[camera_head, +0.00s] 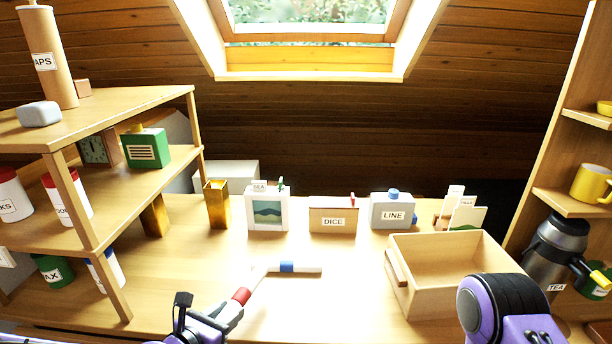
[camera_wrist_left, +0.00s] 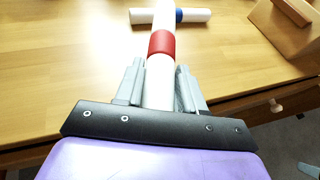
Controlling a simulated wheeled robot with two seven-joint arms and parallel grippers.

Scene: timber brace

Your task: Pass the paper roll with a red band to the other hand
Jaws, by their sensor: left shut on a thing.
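The paper roll with a red band is white with a red ring (camera_head: 241,296) near its middle. My left gripper (camera_head: 230,314) is shut on its near end, below the red ring. In the left wrist view the roll (camera_wrist_left: 160,82) stands between the two grey fingers (camera_wrist_left: 160,88) and points away from me. Its far end overlaps a white roll with a blue band (camera_head: 287,267) in the picture; I cannot tell whether they touch. My right arm shows as a purple and black link at the lower right, and its gripper is out of view.
An open wooden box (camera_head: 450,275) stands at the right of the table. Labelled boxes, including DICE (camera_head: 333,218) and LINE (camera_head: 392,211), line the back. A shelf (camera_head: 120,215) stands at the left, and a TEA flask (camera_head: 555,254) at the right. The table's middle is fairly clear.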

